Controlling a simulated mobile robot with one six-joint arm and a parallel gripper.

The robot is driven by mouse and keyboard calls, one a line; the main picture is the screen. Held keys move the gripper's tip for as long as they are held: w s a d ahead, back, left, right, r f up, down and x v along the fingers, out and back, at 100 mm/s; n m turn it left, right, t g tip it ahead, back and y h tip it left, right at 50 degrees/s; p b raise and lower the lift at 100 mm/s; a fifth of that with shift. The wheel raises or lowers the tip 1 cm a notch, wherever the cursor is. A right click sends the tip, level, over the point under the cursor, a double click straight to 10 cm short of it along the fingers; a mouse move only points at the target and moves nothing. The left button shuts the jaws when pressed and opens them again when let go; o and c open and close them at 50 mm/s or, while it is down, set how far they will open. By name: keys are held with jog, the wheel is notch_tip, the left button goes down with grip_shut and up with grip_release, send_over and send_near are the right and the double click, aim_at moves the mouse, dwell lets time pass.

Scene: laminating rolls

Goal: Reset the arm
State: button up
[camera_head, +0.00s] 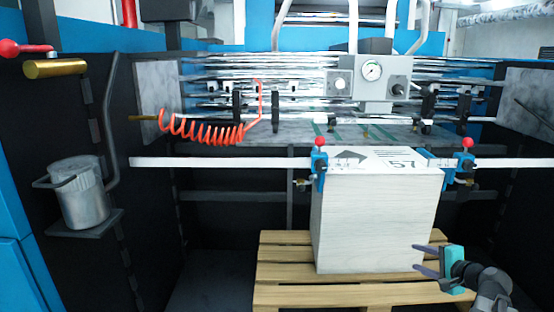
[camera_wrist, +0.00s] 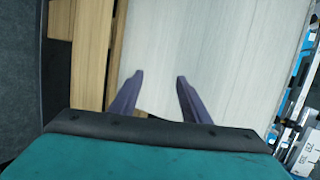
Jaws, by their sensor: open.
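My gripper (camera_head: 426,260) is at the lower right in the head view, in front of the right side of a pale stack of sheets (camera_head: 375,225). Its two dark purple fingers stand apart with nothing between them. In the wrist view the gripper (camera_wrist: 159,78) also shows open and empty, with the side of the pale stack (camera_wrist: 215,50) beyond the fingertips. I cannot tell whether the fingertips touch the stack.
The stack stands on a wooden pallet (camera_head: 285,270). A white bar (camera_head: 240,162) with blue clamps (camera_head: 319,170) crosses above it. A gauge box (camera_head: 372,80) and an orange coiled hose (camera_head: 200,130) are behind. A metal canister (camera_head: 80,195) is at left.

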jog(key=s+a+f+n+g+y, duration=0.1)
jog(key=s+a+f+n+g, duration=0.15)
jog(key=a+f, duration=0.65)
jog(key=s+a+f+n+g+p, duration=0.15)
jog(key=s+a+f+g, duration=0.25)
jog(key=a+f, duration=0.55)
jog(key=s+a+f+n+g+y, duration=0.1)
jog(key=s+a+f+n+g, duration=0.3)
jog(key=f, duration=0.8)
jog(key=s+a+f+n+g+h, duration=0.1)
jog(key=s+a+f+n+g, duration=0.1)
jog(key=s+f, duration=0.3)
jog(key=s+a+f+n+g+h+p, duration=0.1)
jog(key=s+a+f, duration=0.4)
jog(key=s, duration=0.8)
jog(key=s+a+f+n+g+h, duration=0.2)
jog(key=s+a+f+n+g, duration=0.1)
jog(key=s+f+n+g, duration=0.2)
jog(key=s+f, duration=0.2)
jog(key=s, duration=0.2)
jog(key=shift+a+h, duration=0.2)
jog(key=shift+h, duration=0.2)
